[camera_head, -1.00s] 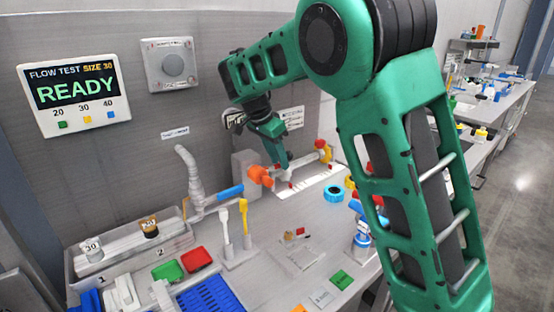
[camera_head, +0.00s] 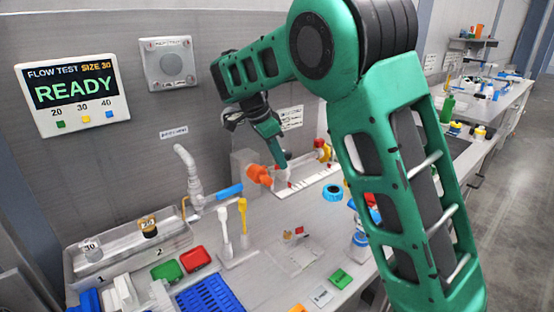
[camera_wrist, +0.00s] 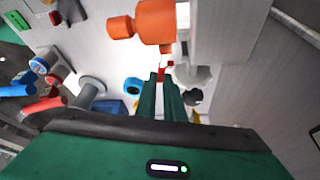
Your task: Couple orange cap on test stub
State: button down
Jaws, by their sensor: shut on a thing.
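The orange cap (camera_head: 259,174) sits against the front of the grey block on the back wall. In the wrist view the orange cap (camera_wrist: 156,22) is a wide cylinder with a narrower orange knob on its left. My gripper (camera_head: 284,168) is just right of it. In the wrist view my gripper (camera_wrist: 163,76) is shut, with a small red part (camera_wrist: 163,69) at its fingertips, just below the orange cap. I cannot tell whether this red part joins the cap. The test stub is not clearly seen; how far the cap sits over anything is hidden.
A wall display (camera_head: 77,84) reads READY, size 30. A blue ring (camera_head: 332,193) lies to the right. Upright white and yellow tools (camera_head: 243,220) stand in front. Red and green trays are at front left.

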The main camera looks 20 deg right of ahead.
jog(key=shift+s+a+m+g+y, duration=0.15)
jog(key=shift+s+m+g, duration=0.4)
jog(key=shift+m, duration=0.85)
jog(key=shift+s+a+m+g+y, duration=0.15)
jog(key=shift+s+m+g, duration=0.35)
jog(key=shift+m, duration=0.9)
jog(key=shift+s+a+m+g+y, duration=0.15)
jog(key=shift+s+m+g, duration=0.4)
jog(key=shift+m, duration=0.85)
jog(key=shift+r, duration=0.1)
jog(key=c, duration=1.8)
grip_release()
jog(key=shift+c, duration=0.2)
